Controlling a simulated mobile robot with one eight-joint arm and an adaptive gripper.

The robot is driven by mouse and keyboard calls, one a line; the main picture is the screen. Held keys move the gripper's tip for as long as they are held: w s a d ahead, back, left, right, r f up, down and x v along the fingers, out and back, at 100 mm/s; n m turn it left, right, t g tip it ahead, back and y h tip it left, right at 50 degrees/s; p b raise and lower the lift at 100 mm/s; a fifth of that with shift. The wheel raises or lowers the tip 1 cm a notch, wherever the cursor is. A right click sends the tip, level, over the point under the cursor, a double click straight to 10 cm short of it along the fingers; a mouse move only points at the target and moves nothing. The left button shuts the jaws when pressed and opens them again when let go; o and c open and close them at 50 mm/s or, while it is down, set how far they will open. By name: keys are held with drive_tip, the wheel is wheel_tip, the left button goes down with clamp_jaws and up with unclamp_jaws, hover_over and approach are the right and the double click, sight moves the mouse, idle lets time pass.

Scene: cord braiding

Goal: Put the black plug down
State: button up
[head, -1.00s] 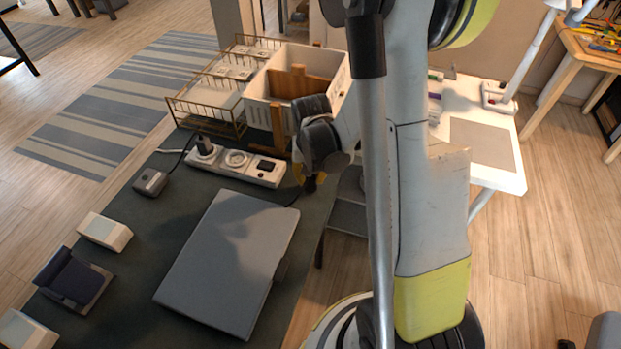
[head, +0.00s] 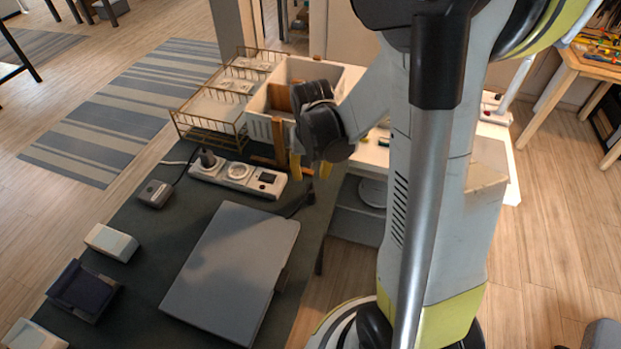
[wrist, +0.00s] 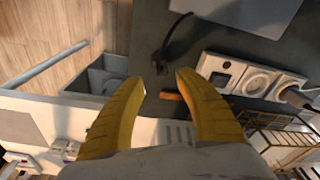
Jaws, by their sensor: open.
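The black plug (head: 310,197) sits on the dark desk near its right edge, just below my gripper. It also shows in the wrist view (wrist: 160,62), with its dark cord running toward the grey laptop (head: 230,262). My gripper (head: 310,169) has its two yellow fingers spread, also seen in the wrist view (wrist: 159,81). The fingers are empty and above the plug, apart from it. Whether the plug stands or lies is hard to tell. The white power strip (head: 238,178) is left of the plug, with another dark plug (head: 207,158) in its left socket.
A wire basket (head: 212,124) and a white bin (head: 258,126) stand at the back of the desk. A small grey box (head: 156,193) lies left of the strip. The desk's right edge is close to the plug, with a white table beyond.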

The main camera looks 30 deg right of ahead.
sight(310, 193)
drive_tip(key=s+a+r+n+t, duration=0.3)
drive_tip(key=s+a+r, duration=0.2)
drive_tip(key=r, duration=0.4)
drive_tip(key=s+a+r+n+t, duration=0.3)
drive_tip(key=s+a+r, duration=0.2)
drive_tip(key=a+r, duration=0.3)
drive_tip(key=shift+r+y+p, duration=0.3)
drive_tip(key=shift+r+p, duration=0.05)
drive_tip(key=shift+r, duration=0.1)
